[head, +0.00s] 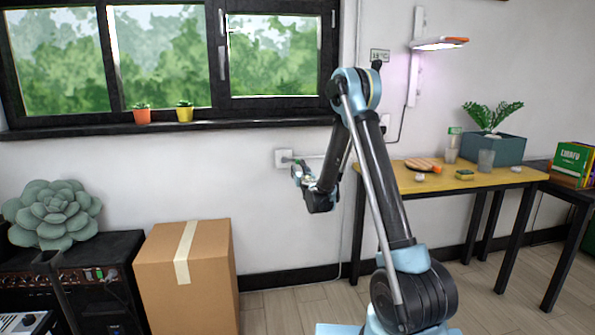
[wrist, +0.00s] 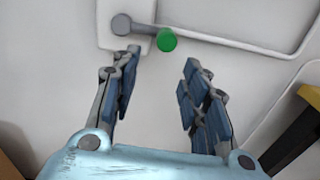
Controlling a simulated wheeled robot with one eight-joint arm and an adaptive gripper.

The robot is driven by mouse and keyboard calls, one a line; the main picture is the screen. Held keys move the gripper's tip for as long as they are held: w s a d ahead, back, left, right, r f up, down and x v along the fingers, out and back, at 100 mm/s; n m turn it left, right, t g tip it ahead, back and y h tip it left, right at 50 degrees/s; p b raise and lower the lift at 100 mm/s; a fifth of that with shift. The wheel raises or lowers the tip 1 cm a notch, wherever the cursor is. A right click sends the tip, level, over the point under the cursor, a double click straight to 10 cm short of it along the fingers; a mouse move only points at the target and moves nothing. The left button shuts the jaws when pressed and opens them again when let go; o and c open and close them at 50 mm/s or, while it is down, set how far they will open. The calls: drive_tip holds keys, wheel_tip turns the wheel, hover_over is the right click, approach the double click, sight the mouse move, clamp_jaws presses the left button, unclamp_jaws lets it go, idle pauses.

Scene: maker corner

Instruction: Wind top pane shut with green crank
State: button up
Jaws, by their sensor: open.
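The crank shows in the wrist view as a grey arm running from a round hub to a green knob (wrist: 167,40). Its white wall plate (wrist: 106,28) also shows in the head view (head: 281,157), below the window sill. My gripper (wrist: 160,72) is open and empty, its blue fingers on either side below the knob in the picture. The knob is past the fingertips and not between them. In the head view my gripper (head: 301,172) is close to the plate and partly hides the crank. The window (head: 275,99) is above; I cannot tell which pane is the top one or how far it is open.
A white rod or pipe (wrist: 232,42) runs right from the plate along the wall. A yellow-topped table (head: 455,182) with plant box, cups and plate stands right of my arm. A cardboard box (head: 210,265) stands below left. Two small pots (head: 184,114) are on the sill.

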sight(291, 161)
drive_tip(key=x, duration=0.6)
drive_tip(key=shift+w, duration=0.3)
drive_tip(key=shift+a, duration=0.1)
clamp_jaws()
